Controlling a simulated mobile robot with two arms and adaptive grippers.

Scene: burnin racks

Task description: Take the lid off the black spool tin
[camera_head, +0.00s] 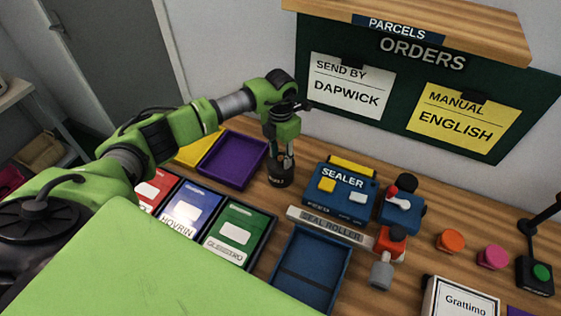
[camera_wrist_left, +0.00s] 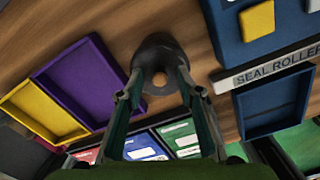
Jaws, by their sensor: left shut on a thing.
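The black spool tin (camera_head: 281,180) stands upright on the wooden bench, between the purple tray and the blue sealer. My left gripper (camera_head: 281,162) points down on it from above, its fingers around its top, where the lid is. In the left wrist view the round dark top of the tin (camera_wrist_left: 157,48), with a small brown spot in the middle, lies between the fingertips of my left gripper (camera_wrist_left: 158,82). The gripper is shut on the lid. The seam between lid and tin is hidden, and I see no gap there. My right gripper is not in view.
A purple tray (camera_head: 260,147) is left of the tin. The blue sealer (camera_head: 342,205), the seal roller bar (camera_head: 328,228) and an empty blue tray (camera_head: 345,285) are to its right and front. The orders board (camera_head: 400,106) is behind.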

